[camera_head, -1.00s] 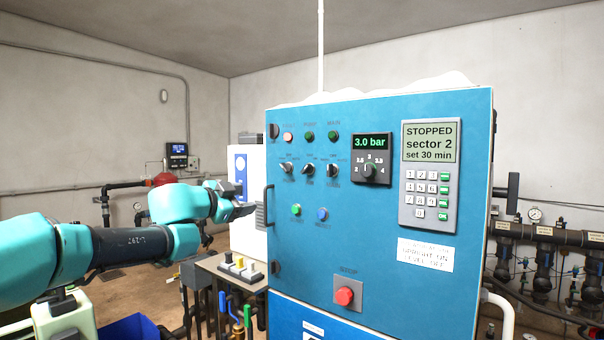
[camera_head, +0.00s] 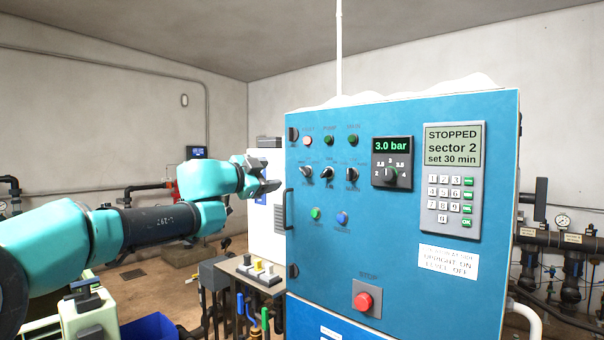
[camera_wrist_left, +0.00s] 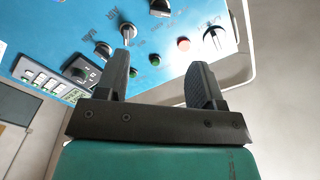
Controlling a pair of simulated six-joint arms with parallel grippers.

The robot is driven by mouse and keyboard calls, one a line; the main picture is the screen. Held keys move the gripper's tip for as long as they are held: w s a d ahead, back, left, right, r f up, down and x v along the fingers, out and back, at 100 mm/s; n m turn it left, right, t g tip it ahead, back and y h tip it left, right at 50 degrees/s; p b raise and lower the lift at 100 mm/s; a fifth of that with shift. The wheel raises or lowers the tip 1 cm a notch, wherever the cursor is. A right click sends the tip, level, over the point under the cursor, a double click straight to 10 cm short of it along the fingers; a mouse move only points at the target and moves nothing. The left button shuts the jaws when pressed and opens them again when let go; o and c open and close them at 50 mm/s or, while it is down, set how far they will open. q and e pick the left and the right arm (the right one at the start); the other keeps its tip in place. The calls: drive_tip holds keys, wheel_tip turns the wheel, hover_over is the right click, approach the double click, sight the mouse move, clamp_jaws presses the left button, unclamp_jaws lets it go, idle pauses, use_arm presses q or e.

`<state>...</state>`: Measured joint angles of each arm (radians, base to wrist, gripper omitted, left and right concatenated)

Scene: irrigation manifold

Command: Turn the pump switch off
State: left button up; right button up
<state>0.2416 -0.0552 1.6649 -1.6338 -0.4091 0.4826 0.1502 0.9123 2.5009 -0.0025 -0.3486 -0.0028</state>
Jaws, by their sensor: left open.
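Three lever switches sit in a row on the blue panel: left switch (camera_head: 305,171), middle switch (camera_head: 327,173) and right switch (camera_head: 351,174). Their labels are too small in the head view to tell which is the pump switch. The levers look tilted; their exact positions are unclear. A sign (camera_head: 448,262) seems to read upright on, level off. My left gripper (camera_head: 268,187) is open and empty at the panel's left edge, left of the switches. In the left wrist view its two fingers (camera_wrist_left: 163,52) stand apart before the panel, with a lever switch (camera_wrist_left: 127,31) beyond one fingertip.
Indicator lamps (camera_head: 331,140) sit above the switches, and green (camera_head: 316,214) and blue (camera_head: 342,218) buttons below. A pressure dial (camera_head: 391,174), keypad (camera_head: 442,199) and red stop button (camera_head: 363,300) are also on the panel. A door handle (camera_head: 287,209) sticks out near my gripper.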

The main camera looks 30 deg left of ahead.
sight(302, 172)
use_arm(q)
drive_tip(key=w, duration=0.4)
drive_tip(key=w+d, duration=0.1)
drive_tip(key=w, duration=0.4)
drive_tip(key=w+d, duration=0.1)
drive_tip(key=w, duration=0.3)
drive_tip(key=shift+w+d, duration=0.2)
drive_tip(key=c, duration=0.9)
